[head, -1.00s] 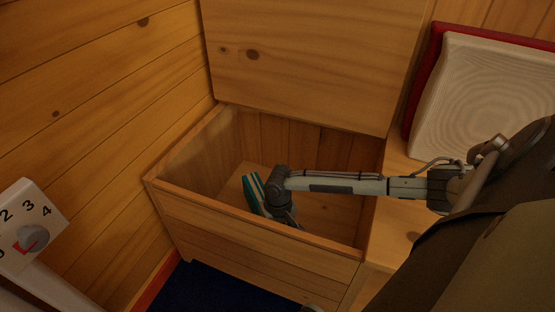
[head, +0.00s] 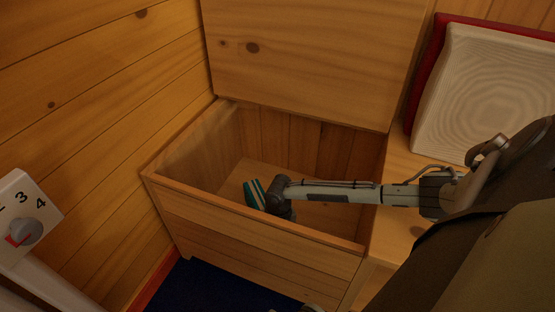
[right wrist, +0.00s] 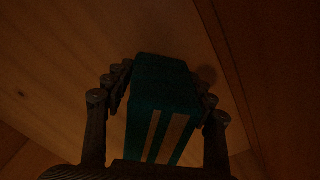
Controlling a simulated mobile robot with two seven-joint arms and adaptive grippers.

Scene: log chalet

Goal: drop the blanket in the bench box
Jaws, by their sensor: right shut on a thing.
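The bench box (head: 250,222) is a wooden chest with its lid (head: 315,60) raised against the wall. The blanket (head: 255,194) is a teal folded bundle with pale stripes, inside the box below the rim. In the right wrist view the blanket (right wrist: 160,105) sits between the two fingers of my right gripper (right wrist: 160,100), which is shut on it. Whether the blanket touches the box floor is hard to tell. My right arm reaches in from the right over the box's right side. My left gripper is not in view.
A white cushion (head: 480,95) and a red one (head: 428,70) lean on the bench seat (head: 400,225) to the right. A heater with a numbered dial (head: 26,232) stands at the lower left. Dark blue carpet (head: 215,290) lies in front of the box.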

